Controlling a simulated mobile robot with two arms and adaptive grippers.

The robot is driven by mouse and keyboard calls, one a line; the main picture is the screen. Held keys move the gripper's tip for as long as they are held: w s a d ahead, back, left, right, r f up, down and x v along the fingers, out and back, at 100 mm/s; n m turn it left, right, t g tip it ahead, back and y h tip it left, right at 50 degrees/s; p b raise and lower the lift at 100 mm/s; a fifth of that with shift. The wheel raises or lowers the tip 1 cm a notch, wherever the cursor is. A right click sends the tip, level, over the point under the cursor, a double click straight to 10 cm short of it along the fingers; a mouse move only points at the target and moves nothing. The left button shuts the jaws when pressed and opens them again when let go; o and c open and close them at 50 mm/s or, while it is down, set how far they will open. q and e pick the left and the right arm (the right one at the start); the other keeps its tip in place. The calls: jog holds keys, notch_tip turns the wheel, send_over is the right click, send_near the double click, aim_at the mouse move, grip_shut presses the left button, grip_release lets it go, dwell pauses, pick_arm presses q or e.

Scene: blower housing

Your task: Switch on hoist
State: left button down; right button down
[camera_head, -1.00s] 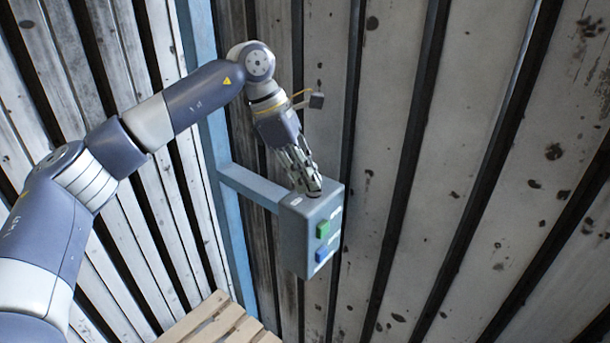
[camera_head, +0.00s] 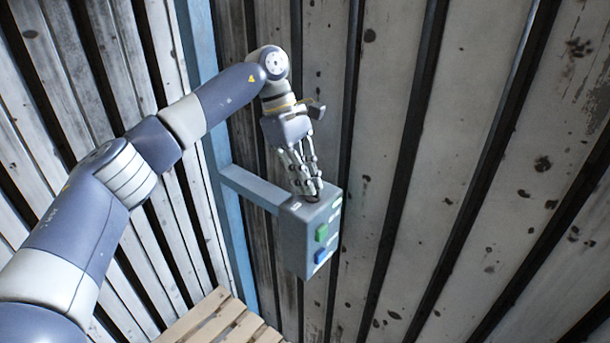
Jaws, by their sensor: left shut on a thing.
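The grey control box (camera_head: 299,245) is fixed to the blue post by a short horizontal arm. Its front face has a green button (camera_head: 321,233), a blue button (camera_head: 320,256) and small labels. My left gripper (camera_head: 311,195) points down at the top of the box. Its fingers are shut on a small dark knob on the top face, which the fingertips mostly hide. My right gripper is out of view.
The blue post (camera_head: 230,215) stands left of the box in a corner of stained plank walls (camera_head: 450,180). A wooden pallet (camera_head: 222,322) lies at the bottom. The room right of the box is clear.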

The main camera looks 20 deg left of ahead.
pick_arm(q)
jog(key=shift+w+r+m, duration=0.1)
jog(key=shift+r+m, duration=0.05)
jog(key=shift+m, duration=0.25)
jog(key=c, duration=1.7)
grip_release()
jog(key=v, duration=1.2)
